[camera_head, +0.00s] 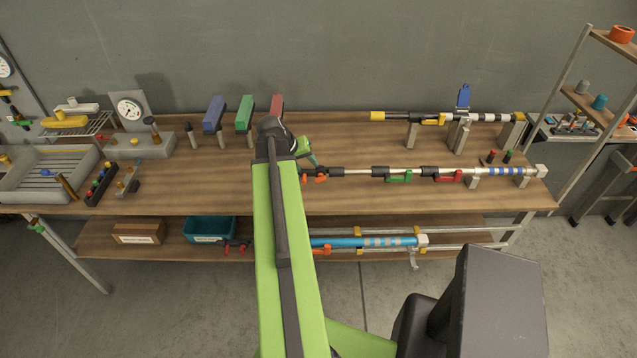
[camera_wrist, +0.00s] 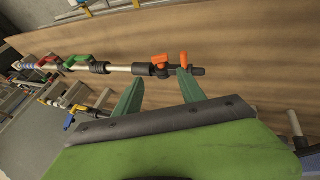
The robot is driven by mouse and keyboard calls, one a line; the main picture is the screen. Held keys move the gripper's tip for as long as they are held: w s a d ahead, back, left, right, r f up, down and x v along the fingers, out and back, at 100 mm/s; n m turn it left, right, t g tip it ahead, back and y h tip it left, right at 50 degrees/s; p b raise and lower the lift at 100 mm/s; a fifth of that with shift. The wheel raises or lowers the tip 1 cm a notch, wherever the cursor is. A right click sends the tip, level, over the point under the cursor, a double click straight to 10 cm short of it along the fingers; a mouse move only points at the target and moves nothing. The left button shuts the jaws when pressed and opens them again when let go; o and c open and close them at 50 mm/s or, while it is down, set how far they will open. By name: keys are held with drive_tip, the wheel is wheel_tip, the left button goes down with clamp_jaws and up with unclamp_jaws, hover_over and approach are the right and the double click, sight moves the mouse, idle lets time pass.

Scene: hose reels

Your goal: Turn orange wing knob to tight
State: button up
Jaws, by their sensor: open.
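The orange wing knob (camera_head: 320,179) shows as two small orange pieces on the black left end of a thin pole on the bench. My gripper (camera_head: 307,160) is at the pole's left end, partly hidden by my arm. In the wrist view my gripper (camera_wrist: 161,74) is open, its two green fingers pointing at the pole end. The right fingertip overlaps the black fitting beside one orange piece; I cannot tell whether they touch.
The pole carries green (camera_head: 398,179) and red (camera_head: 449,174) clamps to the right. The bench (camera_head: 345,142) is bare behind the pole.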

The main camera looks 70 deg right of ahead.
sight(320, 179)
drive_tip(key=b+x, duration=0.9)
drive_tip(key=x, duration=0.3)
drive_tip(key=shift+w+f, duration=0.1)
drive_tip(key=shift+f, duration=0.1)
drive_tip(key=shift+d+f+b, duration=0.25)
drive_tip(key=shift+f+b, duration=0.1)
clamp_jaws()
drive_tip(key=shift+r, duration=0.1)
